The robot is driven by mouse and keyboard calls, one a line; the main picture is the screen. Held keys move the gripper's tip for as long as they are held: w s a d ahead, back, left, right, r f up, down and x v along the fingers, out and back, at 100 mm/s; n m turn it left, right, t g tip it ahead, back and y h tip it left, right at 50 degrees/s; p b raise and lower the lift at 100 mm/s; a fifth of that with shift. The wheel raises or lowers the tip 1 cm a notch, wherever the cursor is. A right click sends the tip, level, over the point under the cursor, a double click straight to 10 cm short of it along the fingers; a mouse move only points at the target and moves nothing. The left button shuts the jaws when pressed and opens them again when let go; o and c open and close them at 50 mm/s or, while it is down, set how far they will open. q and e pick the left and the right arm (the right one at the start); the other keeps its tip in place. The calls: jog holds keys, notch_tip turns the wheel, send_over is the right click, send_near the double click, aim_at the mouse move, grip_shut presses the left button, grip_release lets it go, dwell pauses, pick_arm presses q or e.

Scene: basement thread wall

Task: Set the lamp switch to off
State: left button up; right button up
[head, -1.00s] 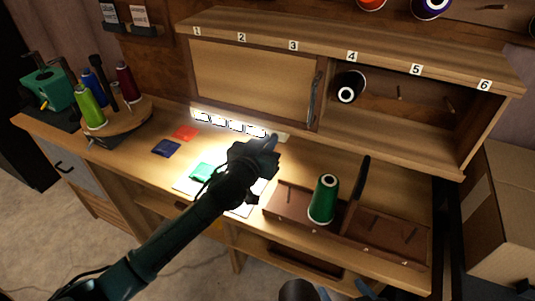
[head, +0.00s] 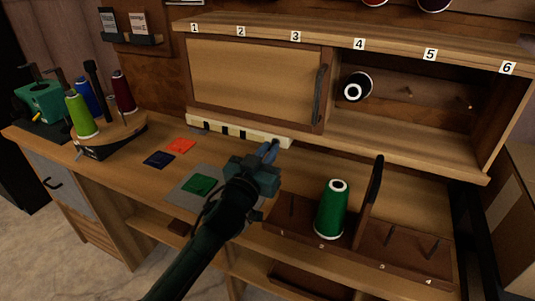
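The lamp (head: 225,131) is a pale bar under the shelf's sliding door, and it is dark, with no glow on the desk. Its right end (head: 285,143) is beside my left gripper (head: 270,150). The fingertips reach up at that end; I cannot tell whether they touch it. The switch itself is too small or hidden to make out. The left gripper's fingers look close together, but the wrist hides part of them. My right gripper does not show clearly.
A green thread spool (head: 331,209) stands in a brown rack (head: 290,208) to the right of my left arm. Green (head: 202,184), red (head: 181,145) and blue (head: 158,159) patches lie on the desk.

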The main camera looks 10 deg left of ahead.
pick_arm(q)
jog(key=o, duration=0.4)
jog(key=shift+o, duration=0.2)
jog(key=v, duration=1.3)
